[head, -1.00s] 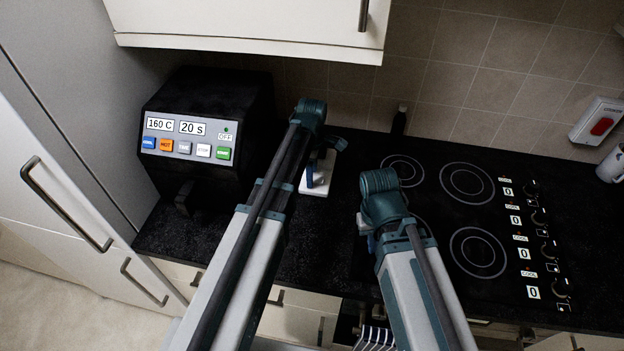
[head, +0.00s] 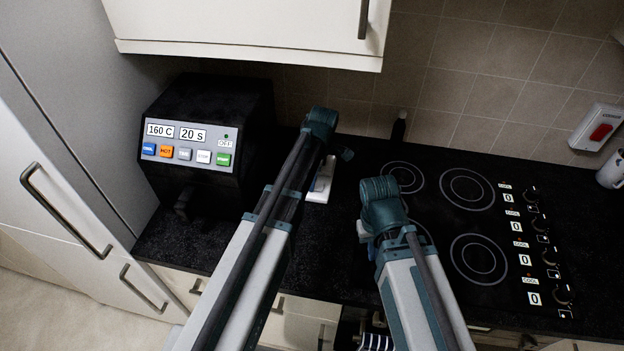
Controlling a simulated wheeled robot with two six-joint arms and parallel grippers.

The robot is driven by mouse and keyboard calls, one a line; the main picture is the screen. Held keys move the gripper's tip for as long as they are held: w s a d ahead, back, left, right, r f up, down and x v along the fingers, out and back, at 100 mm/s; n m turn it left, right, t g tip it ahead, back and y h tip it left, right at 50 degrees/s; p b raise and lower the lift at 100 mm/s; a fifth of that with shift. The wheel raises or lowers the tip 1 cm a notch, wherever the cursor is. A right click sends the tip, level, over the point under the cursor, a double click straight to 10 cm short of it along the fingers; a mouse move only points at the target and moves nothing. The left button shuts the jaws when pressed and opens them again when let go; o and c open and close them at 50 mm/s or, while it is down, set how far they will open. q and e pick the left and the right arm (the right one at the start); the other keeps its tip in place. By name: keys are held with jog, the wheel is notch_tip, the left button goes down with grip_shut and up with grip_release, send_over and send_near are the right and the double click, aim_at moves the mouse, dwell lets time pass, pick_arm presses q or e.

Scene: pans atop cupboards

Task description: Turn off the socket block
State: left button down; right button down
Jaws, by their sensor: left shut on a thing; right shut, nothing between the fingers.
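A small white block (head: 322,181), which looks like the socket block, is on the black worktop behind my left arm, partly hidden by it. My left gripper (head: 330,156) reaches down at this block and is shut on it; its fingers are mostly hidden behind my wrist. Any switch on the block is too small or too covered to tell. My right gripper (head: 366,232) is over the worktop at the left edge of the hob, shut and empty, its fingers largely hidden.
A black oven box (head: 205,110) with coloured buttons stands to the left. The hob (head: 470,225) with dials lies to the right. A white wall switch (head: 600,128) with a red rocker and a mug (head: 611,170) are at the far right. A cupboard (head: 250,25) hangs above.

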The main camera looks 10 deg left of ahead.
pick_arm(q)
jog(key=shift+d+y, duration=0.2)
jog(key=shift+y, duration=0.7)
pick_arm(e)
jog(key=shift+f, duration=0.3)
pick_arm(q)
jog(key=c, duration=0.5)
grip_release()
jog(key=shift+r, duration=0.1)
pick_arm(e)
jog(key=shift+r, duration=0.1)
pick_arm(q)
jog(key=p+v, duration=1.3)
jog(key=shift+d+r, duration=0.1)
jog(key=shift+r, duration=0.2)
pick_arm(e)
notch_tip(320, 180, up, 13)
